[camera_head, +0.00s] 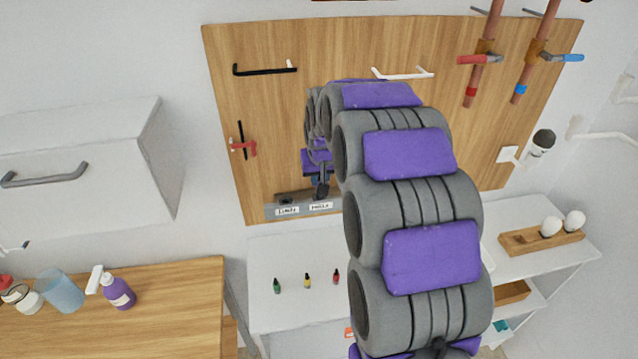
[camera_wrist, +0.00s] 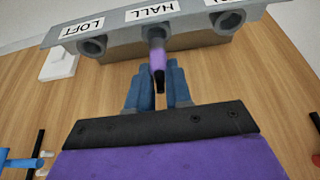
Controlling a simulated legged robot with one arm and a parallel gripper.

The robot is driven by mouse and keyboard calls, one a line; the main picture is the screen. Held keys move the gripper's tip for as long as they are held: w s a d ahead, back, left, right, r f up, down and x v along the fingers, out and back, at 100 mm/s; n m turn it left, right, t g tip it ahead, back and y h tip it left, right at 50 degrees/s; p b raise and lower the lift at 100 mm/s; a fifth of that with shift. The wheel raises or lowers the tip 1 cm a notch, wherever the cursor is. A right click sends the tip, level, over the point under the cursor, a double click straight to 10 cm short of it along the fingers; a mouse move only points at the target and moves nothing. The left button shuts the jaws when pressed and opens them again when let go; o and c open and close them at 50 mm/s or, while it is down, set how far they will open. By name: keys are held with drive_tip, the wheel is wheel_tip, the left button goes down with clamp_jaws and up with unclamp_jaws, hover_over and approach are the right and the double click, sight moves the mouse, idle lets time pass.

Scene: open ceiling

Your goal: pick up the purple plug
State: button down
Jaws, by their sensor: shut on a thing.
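The purple plug (camera_wrist: 157,55) shows in the wrist view, with a purple body and a dark lower end. Its upper end meets the grey socket strip (camera_wrist: 185,38) at the middle socket, under the HALL label; I cannot tell how deep it sits. My gripper (camera_wrist: 157,78) has its two blue fingers on either side of the plug's dark end, shut on it. In the head view my gripper (camera_head: 320,185) is small, just above the strip (camera_head: 300,208) on the wooden panel, and my arm hides part of the scene. The plug cannot be made out there.
The wooden panel (camera_head: 275,120) carries a black handle (camera_head: 265,70), a white handle (camera_head: 402,73) and a red-handled lever (camera_head: 243,147). Small bottles (camera_head: 307,281) stand on the white shelf below. Pipes with valves (camera_head: 485,55) are at upper right.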

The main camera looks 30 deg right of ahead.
drive_tip(key=s+a+r, duration=0.1)
drive_tip(key=s+a, duration=0.1)
drive_tip(key=s, duration=0.5)
drive_tip(key=s+a, duration=0.3)
drive_tip(key=s, duration=0.5)
drive_tip(key=shift+a+r, duration=0.3)
drive_tip(key=shift+r, duration=0.1)
